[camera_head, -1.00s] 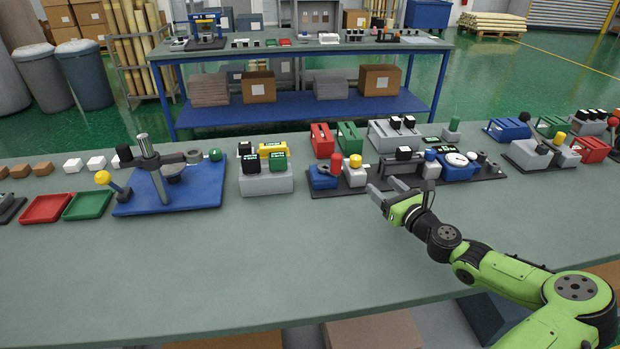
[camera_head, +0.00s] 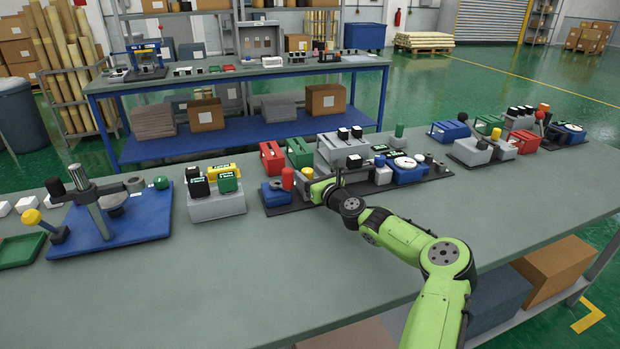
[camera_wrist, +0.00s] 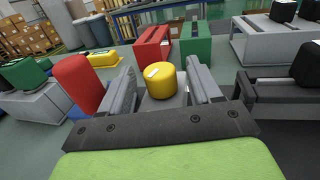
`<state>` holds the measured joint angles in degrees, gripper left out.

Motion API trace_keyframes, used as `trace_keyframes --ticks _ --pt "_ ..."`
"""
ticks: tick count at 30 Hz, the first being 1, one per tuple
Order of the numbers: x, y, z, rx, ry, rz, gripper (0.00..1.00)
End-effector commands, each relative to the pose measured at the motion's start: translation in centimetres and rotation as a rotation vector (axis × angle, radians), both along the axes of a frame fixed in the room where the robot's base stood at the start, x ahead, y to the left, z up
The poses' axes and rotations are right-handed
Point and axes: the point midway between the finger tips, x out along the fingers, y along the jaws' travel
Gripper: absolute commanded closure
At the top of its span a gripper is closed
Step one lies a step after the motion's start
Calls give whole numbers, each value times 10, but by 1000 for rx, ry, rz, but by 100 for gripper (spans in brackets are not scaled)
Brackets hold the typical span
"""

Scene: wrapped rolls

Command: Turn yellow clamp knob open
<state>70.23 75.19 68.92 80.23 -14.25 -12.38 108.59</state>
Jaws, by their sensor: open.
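The yellow clamp knob (camera_wrist: 160,80) is a short upright cylinder with a small pale mark on top, set on a grey block. In the wrist view it stands between the two grey fingers of my gripper (camera_wrist: 160,86). The fingers are apart, with a gap visible on each side of the knob. In the head view the knob (camera_head: 308,172) shows beside my gripper (camera_head: 318,188), partly hidden by it. The knob's lower part and the block are partly covered by the gripper.
A red knob (camera_head: 288,177) on a blue base (camera_head: 273,194) stands close on the left. Red (camera_head: 272,158) and green (camera_head: 299,152) blocks are behind. A grey fixture with a black top (camera_wrist: 282,88) is close on the right. The table front (camera_head: 250,285) is clear.

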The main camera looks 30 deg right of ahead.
Motion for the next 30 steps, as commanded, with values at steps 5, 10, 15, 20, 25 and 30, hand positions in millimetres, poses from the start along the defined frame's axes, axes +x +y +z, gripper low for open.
trace_keyframes --ticks 5,10,15,20,25,30 --pt "1 0 0 0 0 1 37" --pt "1 0 0 0 0 1 55" --pt "1 0 0 -1 0 0 81" --pt "1 0 1 0 0 4 93" --pt "2 -3 4 5 2 80 93" --pt "3 -5 5 4 -2 224 93"
